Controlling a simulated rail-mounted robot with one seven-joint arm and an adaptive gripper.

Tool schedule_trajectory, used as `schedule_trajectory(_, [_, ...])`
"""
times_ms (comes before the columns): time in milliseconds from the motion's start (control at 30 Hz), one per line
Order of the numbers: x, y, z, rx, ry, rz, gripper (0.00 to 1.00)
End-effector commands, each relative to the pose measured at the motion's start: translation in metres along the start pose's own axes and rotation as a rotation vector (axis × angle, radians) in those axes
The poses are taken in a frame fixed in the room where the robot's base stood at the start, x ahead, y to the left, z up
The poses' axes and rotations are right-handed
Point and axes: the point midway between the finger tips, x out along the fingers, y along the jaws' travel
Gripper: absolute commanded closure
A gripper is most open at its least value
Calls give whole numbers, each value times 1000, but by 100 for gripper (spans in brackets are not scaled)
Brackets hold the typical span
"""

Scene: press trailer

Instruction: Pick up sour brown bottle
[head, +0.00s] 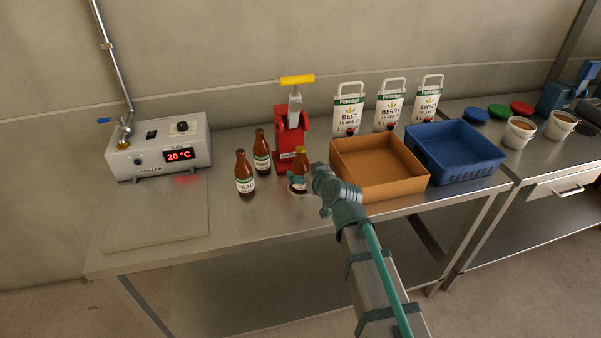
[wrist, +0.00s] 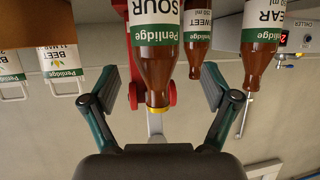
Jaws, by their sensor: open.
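The sour brown bottle (head: 299,169) stands upright on the steel bench in front of the red capper, its front partly covered by my gripper (head: 303,180). In the wrist view, which is upside down, its label on the bottle (wrist: 156,50) reads SOUR Penlidge, and it has a yellow cap. My gripper (wrist: 165,88) is open, with one finger on each side of the bottle's neck and shoulder. Gaps show between both fingers and the glass, so it is not gripped.
The pear bottle (head: 245,177) and the sweet bottle (head: 262,152) stand left of it. The red capper (head: 283,133) is close behind. An orange-brown tray (head: 405,184) and a blue crate (head: 455,175) are at right. A chiller (head: 150,140) stands at left.

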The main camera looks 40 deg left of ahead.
Motion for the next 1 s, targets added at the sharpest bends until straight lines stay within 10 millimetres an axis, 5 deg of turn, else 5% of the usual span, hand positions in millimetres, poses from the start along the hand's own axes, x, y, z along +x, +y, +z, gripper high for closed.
schedule_trajectory(467, [50,5,1,0,-1,0,13])
schedule_trajectory(733, [52,5,3,0,0,1,13])
schedule_trajectory(1000, [52,5,3,0,-1,0,57])
